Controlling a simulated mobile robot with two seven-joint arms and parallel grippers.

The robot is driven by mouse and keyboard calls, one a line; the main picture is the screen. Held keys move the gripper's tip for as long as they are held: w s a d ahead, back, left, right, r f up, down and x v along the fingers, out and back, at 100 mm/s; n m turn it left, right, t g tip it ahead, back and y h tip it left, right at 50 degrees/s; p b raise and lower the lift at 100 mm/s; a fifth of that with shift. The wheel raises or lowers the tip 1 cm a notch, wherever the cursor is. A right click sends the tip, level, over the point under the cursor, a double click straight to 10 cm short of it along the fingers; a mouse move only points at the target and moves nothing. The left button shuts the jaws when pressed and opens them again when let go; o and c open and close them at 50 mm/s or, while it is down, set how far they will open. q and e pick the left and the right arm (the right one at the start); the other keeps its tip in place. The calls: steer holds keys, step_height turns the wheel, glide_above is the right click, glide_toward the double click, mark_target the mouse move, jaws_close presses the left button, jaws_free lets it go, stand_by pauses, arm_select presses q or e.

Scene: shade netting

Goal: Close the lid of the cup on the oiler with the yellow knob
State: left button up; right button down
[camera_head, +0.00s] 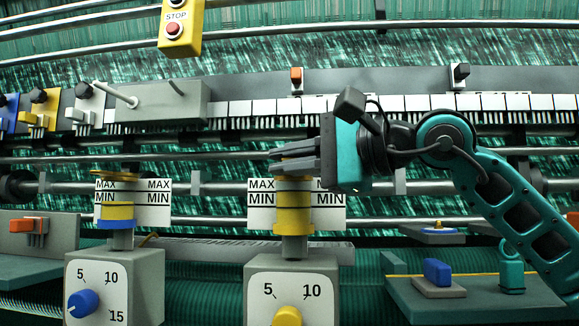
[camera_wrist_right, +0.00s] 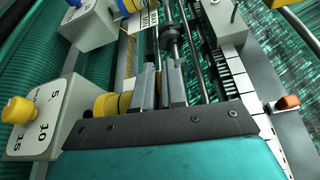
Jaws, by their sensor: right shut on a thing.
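The oiler with the yellow knob (camera_head: 287,316) has a grey box body (camera_head: 258,272) with a dial face, and stands in the middle of the head view. Its cup (camera_head: 293,214) is yellow, on a grey stem, in front of a MAX/MIN plate. My right gripper (camera_head: 280,160) reaches in from the right, its fingers level and shut at the top of this cup; the lid there is mostly hidden by the fingers. In the right wrist view the fingers (camera_wrist_right: 160,85) are beside the yellow cup (camera_wrist_right: 108,104), and the yellow knob (camera_wrist_right: 18,110) shows at left. My left gripper is out of view.
A second oiler with a blue knob (camera_head: 83,303) and a yellow and blue cup (camera_head: 117,212) stands to the left. A yellow stop box (camera_head: 181,28) hangs above. Rails cross behind. A green shelf (camera_head: 465,305) with a blue switch (camera_head: 437,272) is at right.

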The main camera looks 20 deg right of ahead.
steer(key=shift+f, duration=0.2)
stand_by(0.3)
steer(key=c, duration=1.3)
jaws_free()
steer(key=shift+s+d, duration=0.1)
steer(key=v, duration=1.2)
steer(key=shift+s+d+f, duration=0.1)
steer(key=shift+s+d, duration=0.15)
